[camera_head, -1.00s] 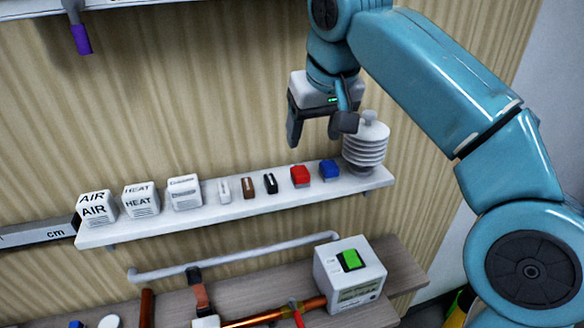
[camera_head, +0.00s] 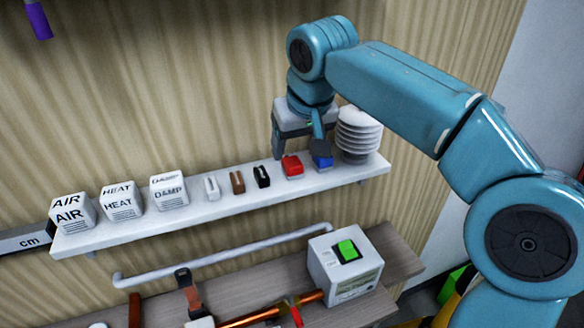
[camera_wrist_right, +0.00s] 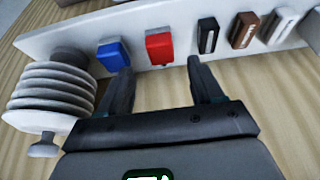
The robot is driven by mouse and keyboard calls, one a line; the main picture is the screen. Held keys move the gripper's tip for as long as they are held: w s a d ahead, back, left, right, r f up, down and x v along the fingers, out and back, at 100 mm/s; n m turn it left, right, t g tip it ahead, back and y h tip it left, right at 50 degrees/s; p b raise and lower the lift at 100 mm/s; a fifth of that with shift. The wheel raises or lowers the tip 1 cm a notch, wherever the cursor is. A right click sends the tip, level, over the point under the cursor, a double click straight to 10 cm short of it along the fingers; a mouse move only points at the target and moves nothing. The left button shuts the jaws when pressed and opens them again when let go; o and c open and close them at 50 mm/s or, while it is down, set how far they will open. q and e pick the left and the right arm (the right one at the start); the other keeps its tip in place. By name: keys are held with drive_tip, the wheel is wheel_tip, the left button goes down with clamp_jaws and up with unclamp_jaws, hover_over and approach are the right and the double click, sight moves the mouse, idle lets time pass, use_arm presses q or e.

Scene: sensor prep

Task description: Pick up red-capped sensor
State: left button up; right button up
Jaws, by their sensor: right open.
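The red-capped sensor (camera_head: 292,166) stands on the white wall shelf (camera_head: 225,203), between a black-marked piece and the blue-capped sensor (camera_head: 321,160). In the right wrist view the red-capped sensor (camera_wrist_right: 159,46) lies ahead of the gap between my right gripper's fingers. My right gripper (camera_head: 297,150) is open and empty, low over the shelf beside the red and blue sensors; its fingertips (camera_wrist_right: 160,75) appear on either side of the red one, short of it. In the head view one finger partly covers the blue sensor. My left gripper is not in view.
A white ribbed shield (camera_head: 359,134) stands at the shelf's right end, close to my right gripper. Black (camera_head: 262,176), brown (camera_head: 237,182) and white (camera_head: 211,187) small pieces and labelled cubes (camera_head: 122,198) line the shelf leftward. Below is a bench with a green-buttoned box (camera_head: 345,262).

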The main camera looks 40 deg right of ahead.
sight(293, 162)
drive_tip(key=shift+s+a+f, duration=0.1)
drive_tip(key=shift+s+f, duration=0.05)
drive_tip(key=shift+f, duration=0.05)
drive_tip(key=x, duration=0.5)
drive_tip(key=shift+f+p, duration=0.1)
drive_tip(key=shift+p, duration=0.3)
drive_tip(key=shift+s+a, duration=0.1)
drive_tip(key=shift+s, duration=0.1)
drive_tip(key=c, duration=0.5)
drive_tip(key=shift+w, duration=0.25)
drive_tip(key=c, duration=0.6)
drive_tip(key=shift+s, duration=0.1)
drive_tip(key=shift+r, duration=0.2)
